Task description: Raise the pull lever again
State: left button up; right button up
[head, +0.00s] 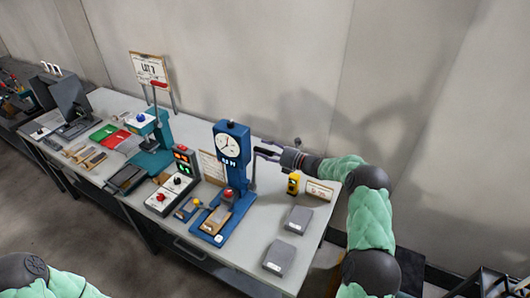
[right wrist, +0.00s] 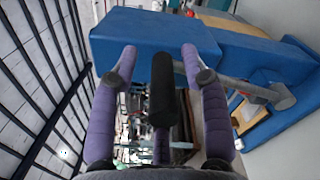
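The blue press (head: 231,150) with a round white dial stands upright on the bench in the head view. Its blue body (right wrist: 150,32) fills the top of the right wrist view. My right gripper (head: 260,150) is just right of the press head, with its fingers pointing at it. In the right wrist view my right gripper (right wrist: 158,52) has its two purple fingers apart. The black grip of the pull lever (right wrist: 163,92) shows between them, with gaps on both sides. A grey rod (right wrist: 250,88) joins the press at the right. My left gripper is out of the head view.
A yellow device (head: 293,184) and a small sign (head: 319,190) stand right of the press. Two grey blocks (head: 298,219) lie at the bench's right end. A control box (head: 183,170) and a teal press (head: 155,140) stand to the left. The wall is close behind.

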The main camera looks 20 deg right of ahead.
jog(key=shift+s+a+f, duration=0.1)
jog(key=shift+s+f, duration=0.05)
jog(key=shift+s, duration=0.15)
jog(key=v, duration=1.1)
jog(key=shift+s+d, duration=0.15)
jog(key=shift+d, duration=0.2)
